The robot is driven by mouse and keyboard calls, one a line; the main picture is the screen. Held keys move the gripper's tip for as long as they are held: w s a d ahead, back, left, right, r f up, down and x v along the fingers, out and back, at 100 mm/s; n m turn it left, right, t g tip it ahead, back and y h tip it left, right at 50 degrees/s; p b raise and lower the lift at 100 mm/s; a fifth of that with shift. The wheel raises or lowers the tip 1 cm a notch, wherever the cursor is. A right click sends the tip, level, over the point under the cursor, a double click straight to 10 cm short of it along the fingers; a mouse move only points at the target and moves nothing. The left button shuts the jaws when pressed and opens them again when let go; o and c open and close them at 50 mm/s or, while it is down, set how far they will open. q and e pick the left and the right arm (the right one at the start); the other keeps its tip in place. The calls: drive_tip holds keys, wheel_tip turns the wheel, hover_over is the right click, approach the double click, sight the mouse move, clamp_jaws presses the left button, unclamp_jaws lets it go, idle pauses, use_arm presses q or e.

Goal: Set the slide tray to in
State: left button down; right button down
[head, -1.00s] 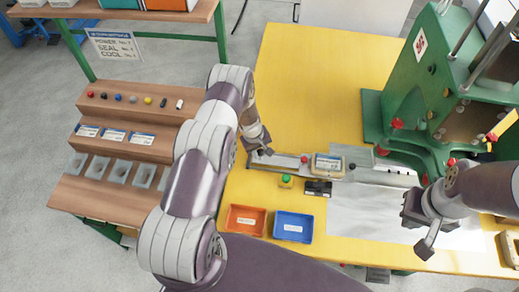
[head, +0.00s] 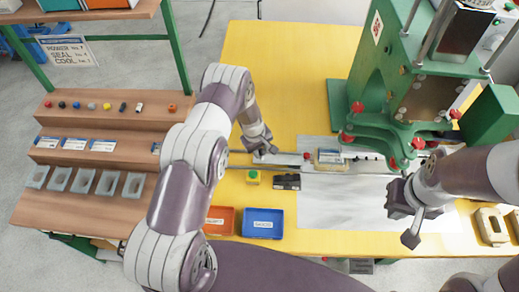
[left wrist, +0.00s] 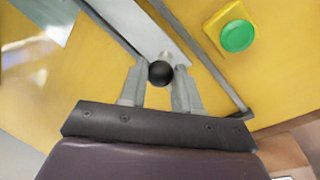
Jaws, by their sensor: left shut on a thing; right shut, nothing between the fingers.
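The slide tray (head: 290,159) is a grey strip on a rail across the yellow table, running toward the green press (head: 365,115). A pale part with a label (head: 329,157) sits on it, beside a red knob (head: 306,155). My left gripper (head: 265,150) is at the tray's left end. In the left wrist view its fingers (left wrist: 160,82) are shut on a black ball knob (left wrist: 161,72) at the end of the tray (left wrist: 140,25). My right gripper (head: 405,220) is shut and empty, over the grey sheet in front of the press.
A green button on a yellow box (head: 253,176) and a black device (head: 287,182) lie in front of the rail. Orange (head: 219,221) and blue (head: 263,223) bins stand near the front edge. A stepped wooden rack (head: 100,145) stands left.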

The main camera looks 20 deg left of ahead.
use_arm(q)
drive_tip(key=c, duration=0.8)
unclamp_jaws()
drive_tip(key=shift+w, duration=0.1)
drive_tip(key=shift+r, duration=0.1)
drive_tip(key=shift+r, duration=0.35)
wheel_tip(320, 180, up, 12)
drive_tip(key=s+a+b, duration=0.1)
drive_tip(key=s+b, duration=0.1)
drive_tip(key=shift+a+f, duration=0.15)
drive_tip(key=shift+a, duration=0.1)
